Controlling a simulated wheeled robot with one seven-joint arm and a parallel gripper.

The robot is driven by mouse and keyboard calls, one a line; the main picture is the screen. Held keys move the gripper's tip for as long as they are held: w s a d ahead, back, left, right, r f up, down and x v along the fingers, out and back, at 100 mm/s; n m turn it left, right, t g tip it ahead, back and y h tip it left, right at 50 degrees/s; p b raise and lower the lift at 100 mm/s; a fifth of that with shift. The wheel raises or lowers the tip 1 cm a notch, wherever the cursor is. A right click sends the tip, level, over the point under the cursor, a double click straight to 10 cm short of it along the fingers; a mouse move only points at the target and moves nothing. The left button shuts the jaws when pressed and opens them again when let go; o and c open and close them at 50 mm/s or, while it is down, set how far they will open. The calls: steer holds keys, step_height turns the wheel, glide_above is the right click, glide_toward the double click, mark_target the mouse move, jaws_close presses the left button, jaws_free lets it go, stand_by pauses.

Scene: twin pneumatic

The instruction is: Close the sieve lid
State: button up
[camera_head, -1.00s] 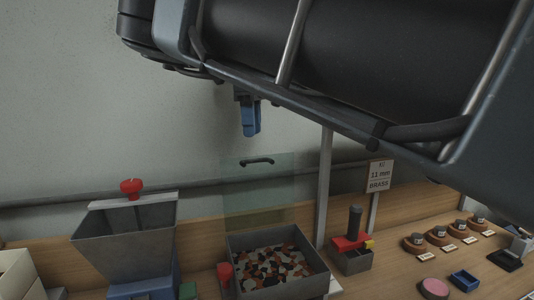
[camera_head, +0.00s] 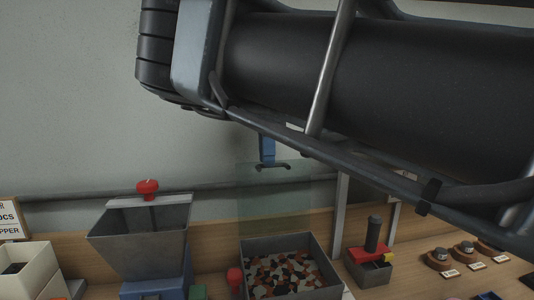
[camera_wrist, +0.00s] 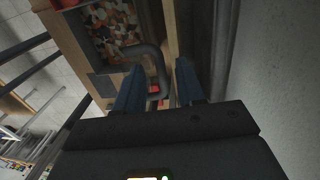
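The sieve lid is a clear greenish panel (camera_head: 275,205) standing upright at the back of the sieve box (camera_head: 290,242). The box is open-topped and grey, with mixed dark, orange and pale chips in it. The lid's black handle (camera_head: 272,167) is at its top edge; it shows as a dark bent bar in the wrist view (camera_wrist: 150,55). My gripper (camera_head: 267,158) has blue fingers just above and at the handle in the head view. In the wrist view my gripper (camera_wrist: 158,80) is open, with the handle's bar ahead of and partly between the fingers; contact cannot be told.
A grey hopper (camera_head: 140,245) with a red knob (camera_head: 148,187) stands left of the sieve. A red-and-grey device with a black post (camera_head: 374,235) stands to its right. A post (camera_head: 341,205) rises behind. The wall is close to my gripper.

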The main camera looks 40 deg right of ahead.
steer(key=shift+f, duration=0.25)
jaws_close()
stand_by(0.6)
